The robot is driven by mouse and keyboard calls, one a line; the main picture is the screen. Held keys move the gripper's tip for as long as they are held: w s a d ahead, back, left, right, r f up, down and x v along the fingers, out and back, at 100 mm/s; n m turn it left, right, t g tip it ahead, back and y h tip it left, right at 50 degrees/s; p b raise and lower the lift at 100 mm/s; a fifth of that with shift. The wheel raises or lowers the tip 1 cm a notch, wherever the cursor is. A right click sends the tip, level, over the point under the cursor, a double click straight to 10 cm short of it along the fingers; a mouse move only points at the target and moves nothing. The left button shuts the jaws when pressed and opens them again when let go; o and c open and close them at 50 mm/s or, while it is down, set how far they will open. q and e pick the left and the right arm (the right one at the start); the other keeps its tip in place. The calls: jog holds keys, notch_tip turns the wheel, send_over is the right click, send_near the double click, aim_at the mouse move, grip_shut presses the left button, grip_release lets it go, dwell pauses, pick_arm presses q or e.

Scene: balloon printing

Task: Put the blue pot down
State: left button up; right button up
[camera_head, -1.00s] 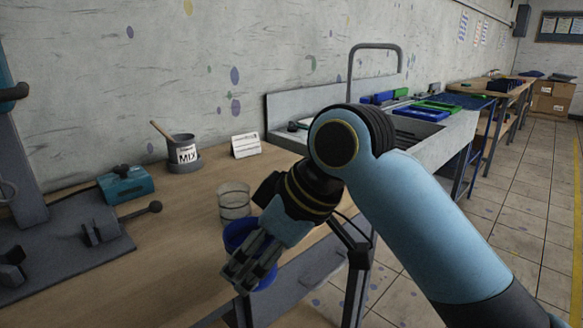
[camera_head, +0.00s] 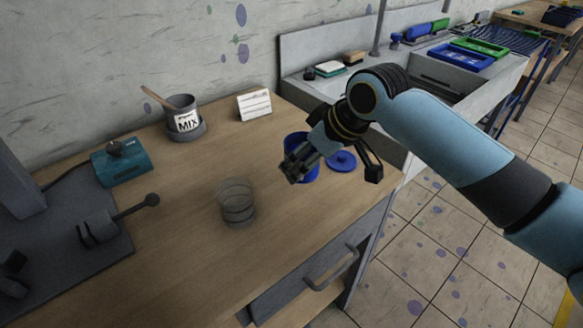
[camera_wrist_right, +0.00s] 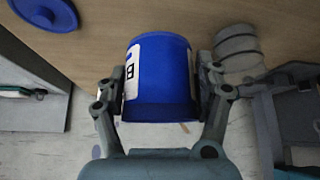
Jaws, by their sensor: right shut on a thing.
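The blue pot (camera_head: 313,172) is at the right part of the wooden table, partly hidden behind my right gripper (camera_head: 294,169). In the right wrist view the pot (camera_wrist_right: 165,80) sits between the two fingers, with a white label on its side. My right gripper is shut on it. I cannot tell whether the pot's base touches the table. A flat blue lid (camera_head: 342,160) lies on the table just right of the pot; it also shows in the wrist view (camera_wrist_right: 45,13). My left gripper is not in view.
A clear ringed cup (camera_head: 237,204) stands left of the pot. A grey MIX pot (camera_head: 185,120) with a stick, a white card (camera_head: 254,105) and a teal box (camera_head: 121,162) are further back. The table's edge and a sink (camera_head: 440,80) lie to the right.

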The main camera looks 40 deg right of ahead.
aim_at(294, 168)
jog(key=w+f, duration=0.1)
jog(key=w, duration=0.1)
jog(key=w+f, duration=0.1)
jog(key=shift+w+d+f, duration=0.1)
jog(key=shift+w, duration=0.25)
notch_tip(294, 168, down, 3)
jog(key=shift+f, duration=0.1)
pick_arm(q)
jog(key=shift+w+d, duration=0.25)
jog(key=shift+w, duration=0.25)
pick_arm(e)
jog(key=shift+f, duration=0.45)
jog(key=o, duration=1.5)
jog(key=shift+f, duration=0.15)
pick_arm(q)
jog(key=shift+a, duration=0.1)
pick_arm(e)
jog(key=shift+o, duration=0.2)
jog(key=shift+r, duration=0.2)
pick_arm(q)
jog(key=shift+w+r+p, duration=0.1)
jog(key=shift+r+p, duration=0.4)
pick_arm(e)
jog(key=v, duration=1.2)
